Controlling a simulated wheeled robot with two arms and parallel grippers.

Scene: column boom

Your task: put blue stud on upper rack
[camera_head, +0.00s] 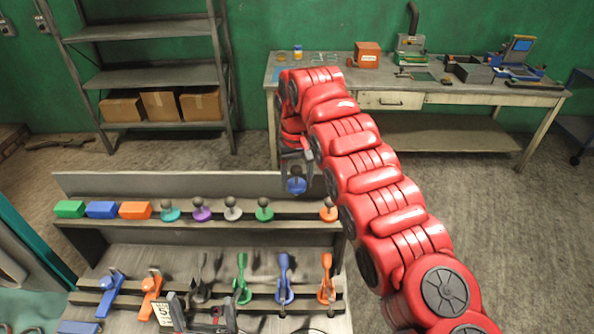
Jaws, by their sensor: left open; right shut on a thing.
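The blue stud (296,186) is in my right gripper (297,168), whose red arm reaches in from the right. The gripper is shut on it and holds it with its round blue part downward. It appears over the upper rack (200,184), between the green stud (264,213) and the orange stud (328,213). I cannot tell whether the stud touches the shelf. My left gripper (202,306) is open and seems empty at the bottom edge, in front of the lower rack (262,307).
Green, blue and orange blocks (102,210) and teal, purple and white studs (201,213) stand along the upper rack's left. Several coloured clip-like tools (242,278) stand on the lower rack. A workbench (440,92) and shelving (150,77) are behind, with open floor between.

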